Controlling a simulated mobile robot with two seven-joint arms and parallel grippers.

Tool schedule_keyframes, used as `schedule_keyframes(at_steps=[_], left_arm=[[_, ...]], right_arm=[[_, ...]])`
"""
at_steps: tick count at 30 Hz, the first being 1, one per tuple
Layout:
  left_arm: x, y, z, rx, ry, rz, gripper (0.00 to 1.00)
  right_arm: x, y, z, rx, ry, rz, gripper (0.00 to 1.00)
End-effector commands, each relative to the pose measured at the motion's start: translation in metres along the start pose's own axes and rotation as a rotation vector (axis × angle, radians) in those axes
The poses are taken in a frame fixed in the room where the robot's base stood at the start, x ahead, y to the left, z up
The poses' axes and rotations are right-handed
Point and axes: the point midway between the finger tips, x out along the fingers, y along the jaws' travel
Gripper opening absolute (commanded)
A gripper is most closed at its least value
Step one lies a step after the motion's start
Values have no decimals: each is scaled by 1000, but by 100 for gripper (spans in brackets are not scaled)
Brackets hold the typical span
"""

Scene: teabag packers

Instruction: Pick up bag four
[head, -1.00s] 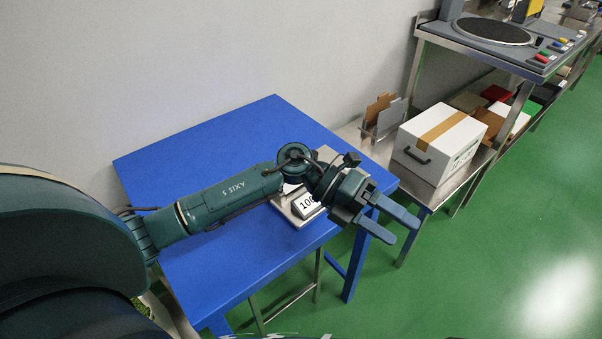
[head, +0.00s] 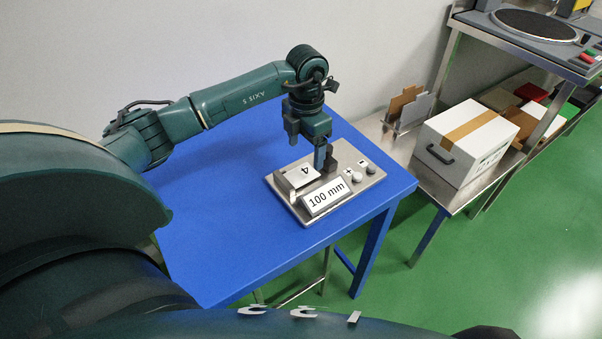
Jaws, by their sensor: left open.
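Bag four (head: 300,178), a small white packet marked 4, lies on the grey metal measuring device (head: 357,190) on the blue table. The device has a tilted sign (head: 327,197) reading 100 mm in front of the bag. My left gripper (head: 321,158) points down just behind and to the right of the bag, close to it. It is open and holds nothing that I can see. One finger shows clearly; the other is partly hidden, and I cannot tell whether either touches the bag. My right gripper is not in view.
The blue table (head: 215,245) is bare left of the device. A white box with brown tape (head: 466,140) stands on a metal side table to the right, next to a cardboard holder (head: 407,107). A wall runs behind; green floor lies right.

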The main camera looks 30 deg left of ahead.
Motion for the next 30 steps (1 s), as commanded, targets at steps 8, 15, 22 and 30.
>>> schedule_keyframes(at_steps=[8,15,22,30], left_arm=[[28,-4,-4,2,4,-4,75],[55,-4,-4,2,0,-3,75],[56,-3,-3,2,-2,-1,75],[56,-3,-3,2,-2,-1,54]], right_arm=[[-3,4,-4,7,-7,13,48],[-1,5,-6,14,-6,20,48],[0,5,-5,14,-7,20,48],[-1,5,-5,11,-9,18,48]])
